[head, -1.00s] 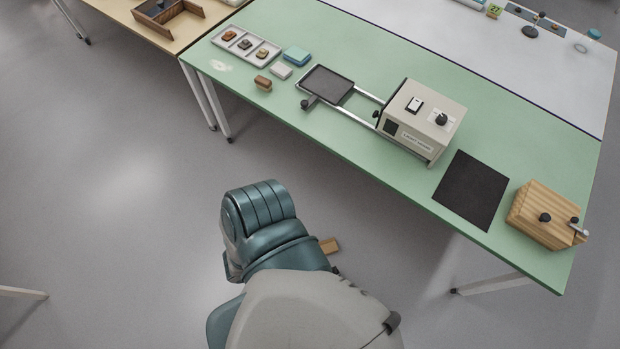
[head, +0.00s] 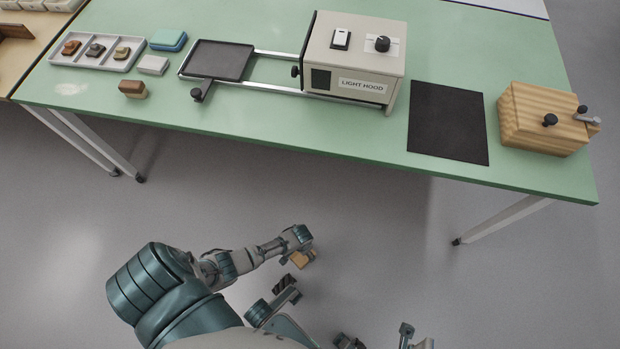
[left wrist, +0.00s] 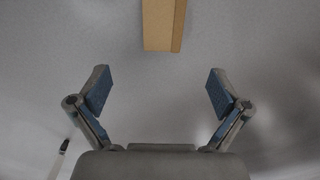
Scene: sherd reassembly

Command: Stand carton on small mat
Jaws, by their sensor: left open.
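A tan carton (head: 303,258) is low on the floor side of the table in the head view, beside a teal-and-grey link of mine. In the left wrist view the carton (left wrist: 160,25) shows at the top centre, cut off by the frame edge, against grey floor. My left gripper (left wrist: 160,88) is open and empty, its two padded fingers apart, with the carton beyond the gap and not between the pads. A flat black mat (head: 449,122) lies on the green table.
The green table (head: 250,120) carries a light hood (head: 355,55) with a dark plate on rails (head: 218,59), a wooden box (head: 545,118), a tray of sherds (head: 95,51), and small blocks. The floor in front is mostly clear, apart from table legs (head: 505,218).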

